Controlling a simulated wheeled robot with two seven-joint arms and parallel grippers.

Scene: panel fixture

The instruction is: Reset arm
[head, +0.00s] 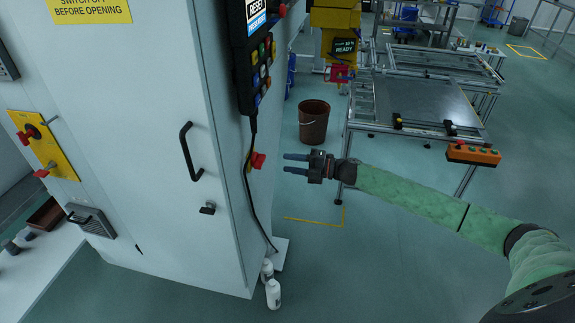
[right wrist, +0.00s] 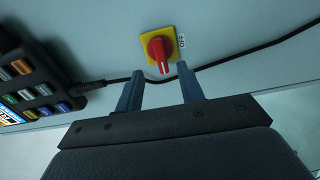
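My right gripper (head: 285,164) reaches in from the right in the head view, its two blue-grey fingers pointing left at the cabinet's side. In the right wrist view, the fingers (right wrist: 160,70) are apart with nothing between them. A red rotary knob on a yellow plate (right wrist: 160,50) lies just beyond the fingertips, roughly in line with the gap. In the head view, the red knob (head: 258,160) sticks out of the cabinet's side, a short way left of the fingertips and apart from them. My left gripper is not in view.
A grey cabinet (head: 140,140) fills the left, with a black door handle (head: 188,150). A button pendant (head: 257,60) hangs on its edge; its black cable (head: 250,190) runs down near the knob. White bottles (head: 272,293) stand on the floor. A brown bucket (head: 313,122) stands behind.

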